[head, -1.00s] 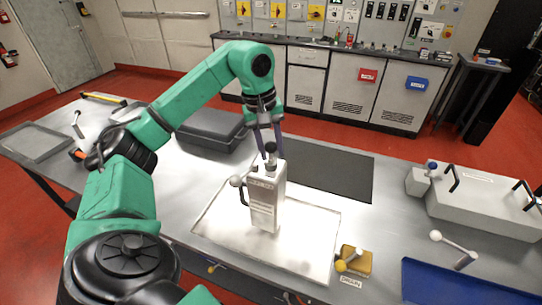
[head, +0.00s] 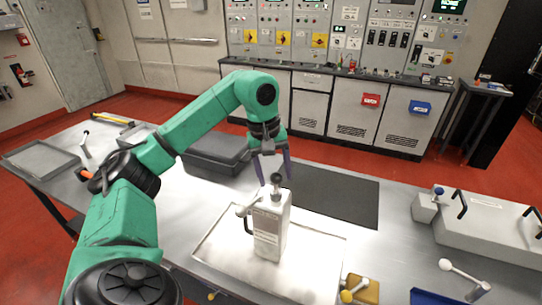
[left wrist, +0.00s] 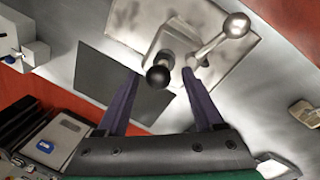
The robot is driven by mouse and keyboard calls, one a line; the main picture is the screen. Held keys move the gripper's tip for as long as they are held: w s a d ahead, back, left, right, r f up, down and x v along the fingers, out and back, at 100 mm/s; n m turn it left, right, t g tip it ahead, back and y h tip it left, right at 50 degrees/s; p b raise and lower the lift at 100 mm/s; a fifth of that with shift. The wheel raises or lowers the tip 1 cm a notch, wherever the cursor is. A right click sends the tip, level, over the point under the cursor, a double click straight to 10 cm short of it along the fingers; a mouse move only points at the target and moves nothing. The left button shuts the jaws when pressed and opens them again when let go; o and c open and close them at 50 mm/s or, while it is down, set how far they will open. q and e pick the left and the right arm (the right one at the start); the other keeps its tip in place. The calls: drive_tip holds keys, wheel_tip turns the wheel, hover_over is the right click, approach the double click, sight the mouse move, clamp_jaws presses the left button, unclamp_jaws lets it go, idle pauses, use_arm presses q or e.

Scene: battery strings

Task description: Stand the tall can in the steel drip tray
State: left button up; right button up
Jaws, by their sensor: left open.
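The tall can (head: 268,232) is pale grey, with a label, a dark handle on its left side and a dark round knob on top. It stands upright inside the steel drip tray (head: 318,262), near the tray's back part. My left gripper (head: 273,178) is open above the can, its fingers spread at either side of the knob. The left wrist view looks down on the can's top (left wrist: 172,45), with the knob between the two fingers and a ball-ended rod beside it. Neither finger clearly grips anything. My right gripper does not show.
A dark mat (head: 335,197) lies behind the tray and a dark grey case (head: 217,153) at the back left. A yellow block with a ball-ended lever (head: 360,289) is at the front right. A grey box with black handles (head: 487,220) stands farther right.

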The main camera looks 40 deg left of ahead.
use_arm(q)
drive_tip(key=r, duration=0.4)
drive_tip(key=shift+s+a+r, duration=0.2)
drive_tip(key=shift+s+r, duration=0.05)
drive_tip(key=r+p, duration=0.1)
drive_tip(key=r, duration=0.1)
drive_tip(key=r+p, duration=0.1)
drive_tip(key=r, duration=0.1)
drive_tip(key=s+r+p, duration=0.1)
drive_tip(key=shift+a+r+p, duration=0.3)
drive_tip(key=shift+a+r, duration=0.05)
drive_tip(key=shift+r, duration=0.05)
